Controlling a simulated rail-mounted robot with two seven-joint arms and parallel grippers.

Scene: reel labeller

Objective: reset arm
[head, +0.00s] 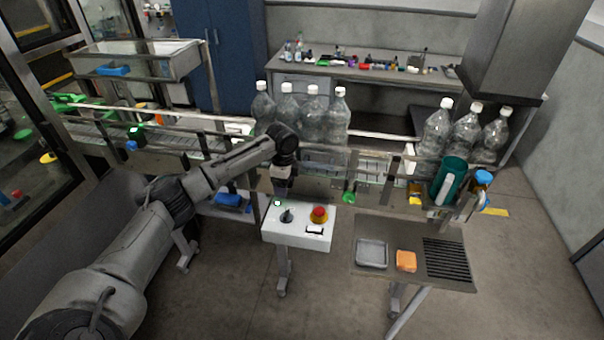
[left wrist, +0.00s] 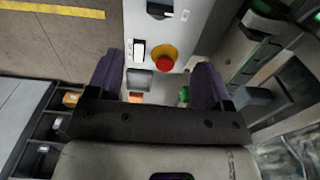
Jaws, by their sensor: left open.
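My left gripper (head: 280,192) hangs from the left arm over the white control box (head: 283,234) in the head view. In the left wrist view the two dark fingers of my left gripper (left wrist: 157,68) are apart with nothing held between them. The box's red button on a yellow base (head: 319,214) shows to the right of the gripper; it also appears between the fingers in the left wrist view (left wrist: 165,61). A black knob (head: 286,216) and a small rocker switch (head: 315,230) are on the same panel. My right arm is not in view.
A side table (head: 395,233) at right holds a grey tray (head: 371,253) and an orange block (head: 406,260). Floor in front is clear.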

